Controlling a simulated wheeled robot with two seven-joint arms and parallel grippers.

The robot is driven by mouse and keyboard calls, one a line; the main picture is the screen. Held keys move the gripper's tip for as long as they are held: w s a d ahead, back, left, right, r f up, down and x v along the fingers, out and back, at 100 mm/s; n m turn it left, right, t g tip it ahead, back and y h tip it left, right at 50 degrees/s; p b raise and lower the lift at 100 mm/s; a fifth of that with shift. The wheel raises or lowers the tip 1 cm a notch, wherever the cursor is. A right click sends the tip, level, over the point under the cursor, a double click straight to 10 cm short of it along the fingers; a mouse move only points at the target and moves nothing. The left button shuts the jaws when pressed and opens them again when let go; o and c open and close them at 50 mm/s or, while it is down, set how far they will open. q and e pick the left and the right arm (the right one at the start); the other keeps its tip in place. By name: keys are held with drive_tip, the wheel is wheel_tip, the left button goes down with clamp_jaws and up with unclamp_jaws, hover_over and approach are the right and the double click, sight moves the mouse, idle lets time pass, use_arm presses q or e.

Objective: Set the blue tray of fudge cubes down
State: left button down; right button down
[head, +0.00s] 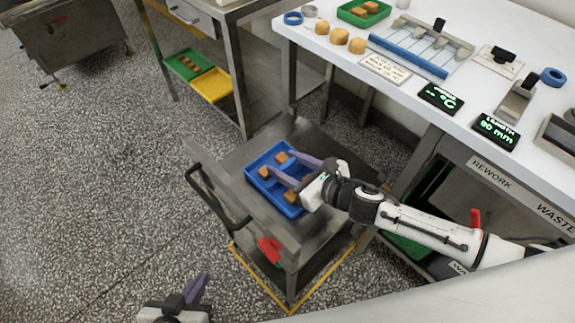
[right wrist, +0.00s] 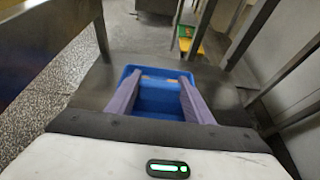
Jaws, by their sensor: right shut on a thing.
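The blue tray (head: 263,182) is over the top of the grey metal cart (head: 235,158), with several brown fudge cubes (head: 281,158) in it. It looks level; I cannot tell whether its base touches the cart top. My right gripper (head: 279,165) comes in from the right, its purple fingers shut on the tray. In the right wrist view the tray (right wrist: 160,98) shows between the fingers (right wrist: 160,88), and most cubes are hidden. My left gripper (head: 195,288) is at the bottom edge, away from the tray, partly cut off; its opening is unclear.
The cart has a dark handle (head: 215,200) at left and stands by a yellow floor line (head: 262,283). The white worktable (head: 335,65) is behind and right. Green (head: 188,64) and yellow (head: 212,84) trays sit on a low shelf at back left. Bare cart top surrounds the blue tray.

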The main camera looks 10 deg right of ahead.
drive_tip(key=shift+f, duration=0.15)
drive_tip(key=c, duration=0.9)
unclamp_jaws()
drive_tip(key=shift+s+r, duration=0.1)
drive_tip(key=shift+r, duration=0.2)
drive_tip(key=v, duration=1.1)
drive_tip(key=shift+s+d+p, duration=0.25)
drive_tip(key=shift+d+p, duration=0.05)
drive_tip(key=shift+p, duration=0.05)
